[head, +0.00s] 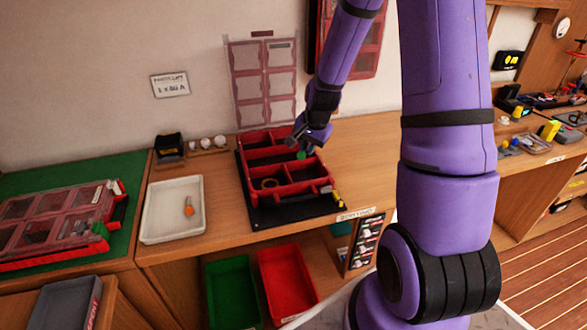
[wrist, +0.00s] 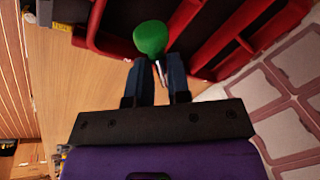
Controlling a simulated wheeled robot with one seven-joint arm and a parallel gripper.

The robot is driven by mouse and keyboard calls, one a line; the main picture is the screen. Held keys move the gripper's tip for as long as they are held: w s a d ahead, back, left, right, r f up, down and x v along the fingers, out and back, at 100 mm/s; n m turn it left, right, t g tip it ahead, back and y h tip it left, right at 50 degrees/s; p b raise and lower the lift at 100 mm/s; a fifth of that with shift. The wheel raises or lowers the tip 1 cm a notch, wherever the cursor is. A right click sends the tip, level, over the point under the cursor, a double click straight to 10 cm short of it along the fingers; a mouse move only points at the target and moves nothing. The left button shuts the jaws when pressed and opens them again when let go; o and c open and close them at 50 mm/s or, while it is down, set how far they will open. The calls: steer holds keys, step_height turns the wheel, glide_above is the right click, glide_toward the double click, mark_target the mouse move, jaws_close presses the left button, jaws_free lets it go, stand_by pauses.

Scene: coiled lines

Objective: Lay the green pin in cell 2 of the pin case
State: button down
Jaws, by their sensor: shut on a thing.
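The green pin (wrist: 151,38) is between the fingers of my gripper (wrist: 160,75), its round green head toward the case and its thin metal shank between the fingertips. In the head view the green head (head: 301,155) shows just below my gripper (head: 304,146). The pin case (head: 322,184) is an open red box with several dark cells, its clear lid (head: 263,82) raised against the wall. My gripper is over the right part of the case; in the wrist view the pin head is near a red wall (wrist: 205,68). I cannot read which cell is number 2.
A white tray (head: 160,236) with an orange-handled item (head: 188,207) stands left of the case. A closed red case (head: 60,220) lies on a green mat at far left. Green (head: 230,290) and red (head: 286,285) bins sit below.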

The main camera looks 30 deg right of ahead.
mark_target(305, 177)
steer(key=shift+w+d+f, duration=0.1)
steer(key=shift+w, duration=0.05)
steer(key=shift+f, duration=4.75)
steer(key=shift+f, duration=0.15)
steer(key=c, duration=1.4)
jaws_free()
steer(key=shift+o, duration=0.2)
